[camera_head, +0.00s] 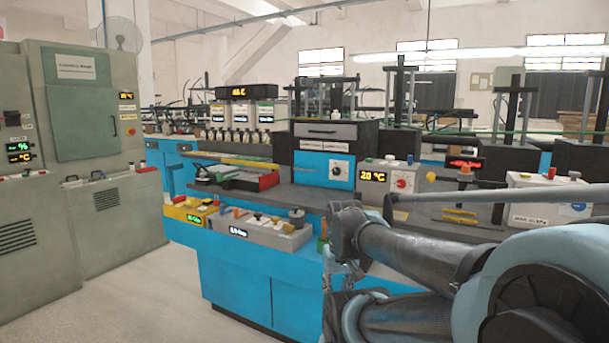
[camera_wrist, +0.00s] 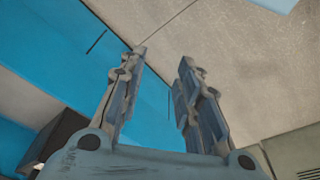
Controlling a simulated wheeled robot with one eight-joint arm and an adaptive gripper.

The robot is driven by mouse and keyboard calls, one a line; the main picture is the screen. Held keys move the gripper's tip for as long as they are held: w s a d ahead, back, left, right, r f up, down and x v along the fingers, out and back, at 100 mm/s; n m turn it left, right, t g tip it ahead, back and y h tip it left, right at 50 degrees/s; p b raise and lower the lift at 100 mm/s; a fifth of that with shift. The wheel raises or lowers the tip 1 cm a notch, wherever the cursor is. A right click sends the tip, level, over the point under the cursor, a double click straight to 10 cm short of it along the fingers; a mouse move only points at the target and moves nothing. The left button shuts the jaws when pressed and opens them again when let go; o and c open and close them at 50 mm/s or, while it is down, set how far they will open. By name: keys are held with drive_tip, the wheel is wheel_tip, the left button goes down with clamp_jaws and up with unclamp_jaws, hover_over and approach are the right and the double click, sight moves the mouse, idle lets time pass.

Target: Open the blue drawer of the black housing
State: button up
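The black housing (camera_head: 366,139) stands on the blue bench in the middle of the head view. Its front has a grey panel with a handle on top and a blue drawer front (camera_head: 311,170) below, with a white dial on its right side. The blue front looks flush with the housing. My gripper (camera_wrist: 163,58) is open and empty in the wrist view, its two fingers apart. It points at the bench side and the floor, and the housing front cannot be made out there. In the head view my arm is in front of the bench, low and right of the housing.
A temperature box (camera_head: 388,181) stands right of the housing. A grey box with knobs (camera_head: 254,234) and a yellow box (camera_head: 190,213) line the bench's front edge. A red and black tray (camera_head: 268,181) lies left of the housing. Green cabinets (camera_head: 95,190) stand left, beyond open floor.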

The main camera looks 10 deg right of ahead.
drive_tip(key=w+d+r+n+t+h, duration=0.1)
drive_tip(key=w+d+r+n+h, duration=0.1)
drive_tip(key=w+r, duration=0.6)
drive_tip(key=w+d+r+n+t+h, duration=0.1)
drive_tip(key=w+r+t+h, duration=0.15)
drive_tip(key=w, duration=0.95)
drive_tip(key=w+d+r+n+t+h, duration=0.1)
drive_tip(key=w+d+r+n+h, duration=0.1)
drive_tip(key=w+r, duration=0.6)
drive_tip(key=n+t+h, duration=0.3)
drive_tip(key=n+t, duration=0.3)
approach(304, 170)
drive_tip(key=x, duration=1)
drive_tip(key=shift+w+d+f, duration=0.2)
drive_tip(key=shift+w+d, duration=0.05)
drive_tip(key=shift+d, duration=0.05)
clamp_jaws()
